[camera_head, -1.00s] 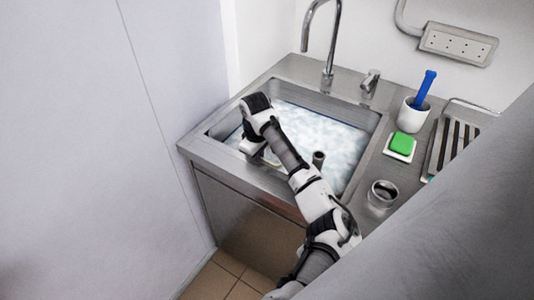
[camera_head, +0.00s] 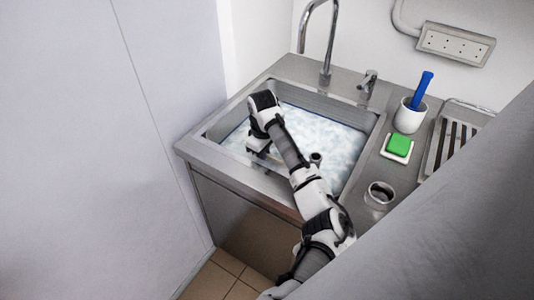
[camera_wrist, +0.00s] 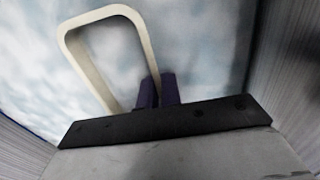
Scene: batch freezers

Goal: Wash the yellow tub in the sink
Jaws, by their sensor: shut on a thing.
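The yellow tub (camera_wrist: 86,70) shows in the wrist view only as a pale cream rounded-rectangular rim, with foamy water inside and around it. Its walls below the rim cannot be made out. My gripper (camera_wrist: 158,90) is shut on the rim's near right corner. In the head view my gripper (camera_head: 258,146) reaches down into the left part of the steel sink (camera_head: 222,122), and the tub is hidden or too small to tell there. The sink holds white-blue foamy water (camera_head: 325,145).
A curved faucet (camera_head: 328,45) and a small tap (camera_head: 367,82) stand behind the basin. On the right counter are a white cup (camera_head: 409,117) with a blue-handled tool (camera_head: 422,88), a green sponge (camera_head: 399,144), a metal ring-like cup (camera_head: 380,192) and a slatted rack (camera_head: 446,150). A pale wall (camera_head: 100,120) stands left.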

